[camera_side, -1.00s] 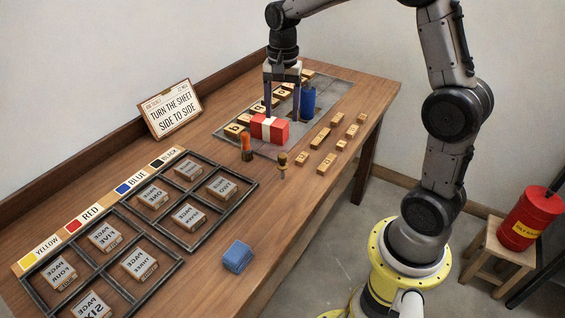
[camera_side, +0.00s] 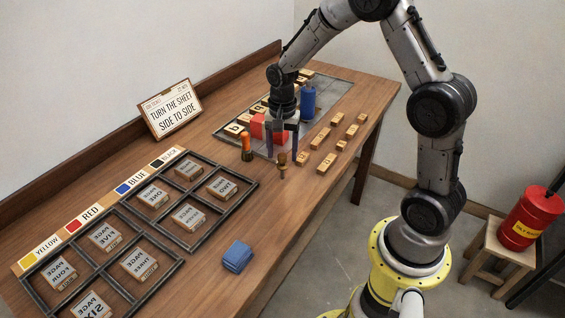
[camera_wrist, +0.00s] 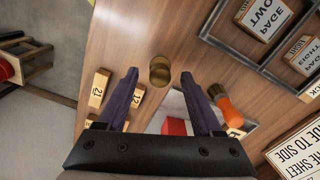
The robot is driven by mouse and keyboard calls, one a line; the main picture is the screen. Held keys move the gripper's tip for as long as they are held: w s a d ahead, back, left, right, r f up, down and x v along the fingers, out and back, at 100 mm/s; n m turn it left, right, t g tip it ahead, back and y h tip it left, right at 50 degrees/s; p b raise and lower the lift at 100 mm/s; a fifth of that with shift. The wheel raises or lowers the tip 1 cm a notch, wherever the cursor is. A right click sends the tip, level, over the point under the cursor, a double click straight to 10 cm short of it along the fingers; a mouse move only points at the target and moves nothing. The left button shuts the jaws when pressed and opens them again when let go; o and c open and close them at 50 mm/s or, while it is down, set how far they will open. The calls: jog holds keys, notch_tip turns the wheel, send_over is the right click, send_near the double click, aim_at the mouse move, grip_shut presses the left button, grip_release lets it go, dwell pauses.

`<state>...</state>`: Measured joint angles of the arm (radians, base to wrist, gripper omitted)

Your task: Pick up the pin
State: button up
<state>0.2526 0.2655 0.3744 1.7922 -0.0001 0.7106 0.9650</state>
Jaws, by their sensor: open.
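The pin looks like a small brass-brown upright piece (camera_side: 282,168) standing on the wooden table near the front of the grey plate. In the wrist view its round brass top (camera_wrist: 160,68) lies between and just beyond my fingertips. My gripper (camera_side: 281,155) points down over the pin, its two purple-grey fingers open, one to each side. In the wrist view my gripper (camera_wrist: 160,80) is open and empty. I cannot tell whether the fingertips reach below the pin's top.
An orange-handled tool (camera_side: 246,149) stands close to the left. Small numbered wooden blocks (camera_side: 327,162) lie to the right.

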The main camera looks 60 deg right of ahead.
jog(key=shift+f, duration=0.95)
grip_shut()
